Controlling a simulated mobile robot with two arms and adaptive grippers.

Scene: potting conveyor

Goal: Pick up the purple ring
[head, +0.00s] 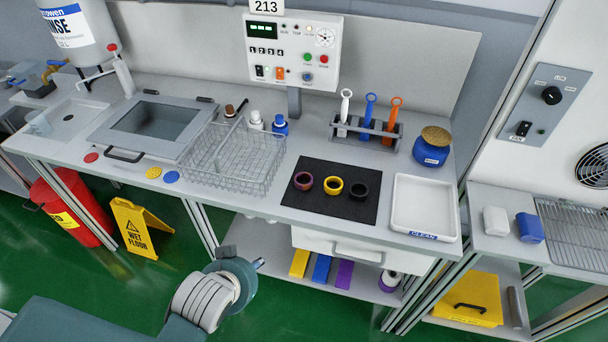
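The purple ring (303,181) lies flat on a black mat (316,207) on the workbench. It is the leftmost of three rings on the mat. A yellow ring (333,186) lies in the middle and a black ring (359,190) to its right. The rings are apart from each other. My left arm comes in from the lower left and ends in front of the bench, below and left of the mat. Its gripper is mostly hidden behind the wrist, so its fingers cannot be made out. It is well away from the rings. My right gripper is not in view.
A wire basket (232,160) stands left of the mat and a white tray (425,208) right of it. Behind are a rack (366,130) with several upright tools and a blue jar (432,147). A control box (292,52) stands at the back.

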